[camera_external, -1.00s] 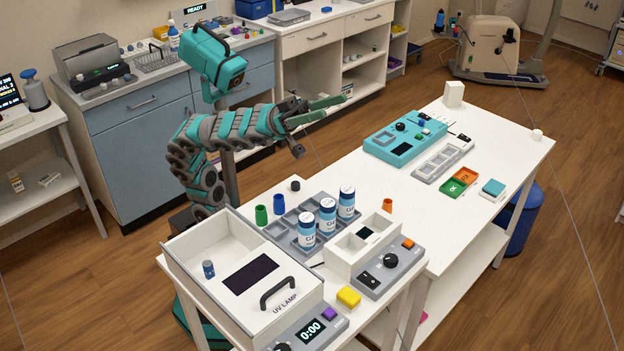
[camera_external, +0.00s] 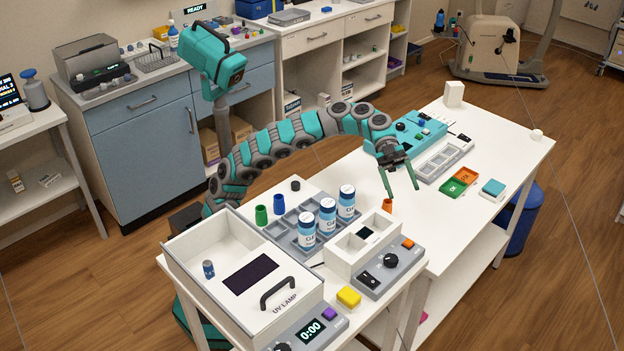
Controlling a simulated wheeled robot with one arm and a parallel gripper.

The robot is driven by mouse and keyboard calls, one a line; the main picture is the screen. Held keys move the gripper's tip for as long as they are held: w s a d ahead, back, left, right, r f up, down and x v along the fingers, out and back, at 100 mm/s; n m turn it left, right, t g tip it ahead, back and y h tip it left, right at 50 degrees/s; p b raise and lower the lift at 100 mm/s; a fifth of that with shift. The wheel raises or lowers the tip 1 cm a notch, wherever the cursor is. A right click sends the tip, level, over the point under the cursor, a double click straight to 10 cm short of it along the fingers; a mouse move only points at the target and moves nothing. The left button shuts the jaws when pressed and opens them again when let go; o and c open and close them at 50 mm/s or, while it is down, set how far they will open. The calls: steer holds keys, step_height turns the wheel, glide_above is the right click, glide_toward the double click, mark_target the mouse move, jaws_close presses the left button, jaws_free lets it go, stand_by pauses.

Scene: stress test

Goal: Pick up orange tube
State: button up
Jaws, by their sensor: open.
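The orange tube (camera_external: 387,205) is a small, short cup-like piece standing on the white table, just behind the white box with compartments. My gripper (camera_external: 402,194) points down at it from above, with its two green fingers spread. The left fingertip is very near the tube's top in the picture; the right finger is to its right. I cannot tell whether the fingertips touch the tube or hang above it. Nothing is held.
Several white-and-blue bottles (camera_external: 327,216) stand in a grey tray left of the tube. A white box (camera_external: 350,255) and grey control box (camera_external: 398,266) are in front. Green and orange trays (camera_external: 452,188) lie to the right. The table's front right is clear.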

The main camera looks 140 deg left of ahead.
mark_target(388, 207)
steer(key=s+a+f+n+g, duration=0.1)
steer(key=s+a+f, duration=0.2)
steer(key=f, duration=0.1)
steer(key=s+a+f+g, duration=0.1)
steer(key=s+a+f, duration=0.2)
steer(key=s+f, duration=0.1)
steer(key=s+a+f+n+g, duration=0.1)
steer(key=s+a+f+g, duration=0.1)
steer(key=s+a+f, duration=0.1)
steer(key=shift+s+f+n, duration=0.15)
steer(key=shift+f+n, duration=0.15)
steer(key=shift+f, duration=0.35)
steer(key=shift+d+f, duration=0.2)
steer(key=shift+f, duration=0.05)
steer(key=shift+a+b+x, duration=0.25)
steer(key=shift+b+x, duration=0.1)
steer(key=shift+x, duration=3.3)
steer(key=shift+f, duration=0.1)
steer(key=shift+c, duration=0.4)
jaws_close()
